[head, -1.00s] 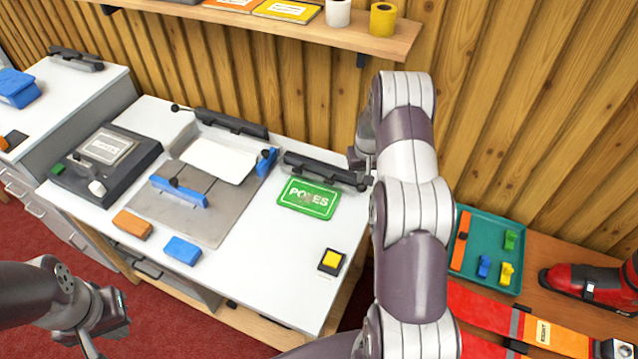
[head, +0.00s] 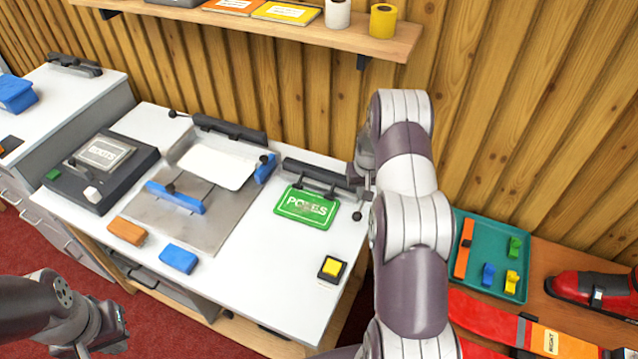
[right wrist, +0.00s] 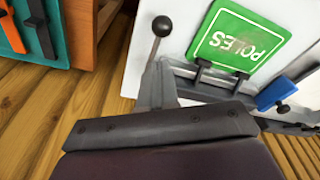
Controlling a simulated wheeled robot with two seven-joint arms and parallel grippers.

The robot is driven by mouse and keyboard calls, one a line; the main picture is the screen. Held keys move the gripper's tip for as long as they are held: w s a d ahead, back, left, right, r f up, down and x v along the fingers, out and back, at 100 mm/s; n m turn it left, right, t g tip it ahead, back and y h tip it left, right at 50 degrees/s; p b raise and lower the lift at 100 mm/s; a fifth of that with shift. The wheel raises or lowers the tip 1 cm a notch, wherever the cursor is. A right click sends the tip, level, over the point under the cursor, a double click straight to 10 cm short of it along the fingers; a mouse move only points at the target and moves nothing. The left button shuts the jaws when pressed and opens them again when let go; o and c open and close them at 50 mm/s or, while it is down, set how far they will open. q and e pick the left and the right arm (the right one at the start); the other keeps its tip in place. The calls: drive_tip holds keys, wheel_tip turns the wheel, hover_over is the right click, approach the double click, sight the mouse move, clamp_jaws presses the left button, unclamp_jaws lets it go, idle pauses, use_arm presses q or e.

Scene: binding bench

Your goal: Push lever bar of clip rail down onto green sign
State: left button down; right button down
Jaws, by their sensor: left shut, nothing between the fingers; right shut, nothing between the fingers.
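The green sign (head: 306,206), lettered POLES, lies flat on the white bench top. The dark clip rail (head: 318,170) runs along its back edge. In the right wrist view, the lever bar's two prongs (right wrist: 202,70) reach over the edge of the green sign (right wrist: 238,45); I cannot tell how firmly they press. The lever's ball knob (head: 357,216) is low, right of the sign, and also shows in the right wrist view (right wrist: 161,26). My right gripper (head: 366,182) is shut and empty at the lever's end, partly hidden by my arm. My left gripper (head: 112,338) is shut and empty, low at left.
Left of the sign is a grey jig plate (head: 210,216) with a blue bar (head: 176,198). Orange (head: 127,231) and blue (head: 179,259) blocks lie in front. A yellow button (head: 331,269) sits front right. A teal tray (head: 467,280) lies beyond my right arm.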

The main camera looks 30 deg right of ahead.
wheel_tip(320, 180, up, 9)
drive_tip(key=p, duration=0.5)
drive_tip(key=shift+f, duration=0.2)
idle(0.6)
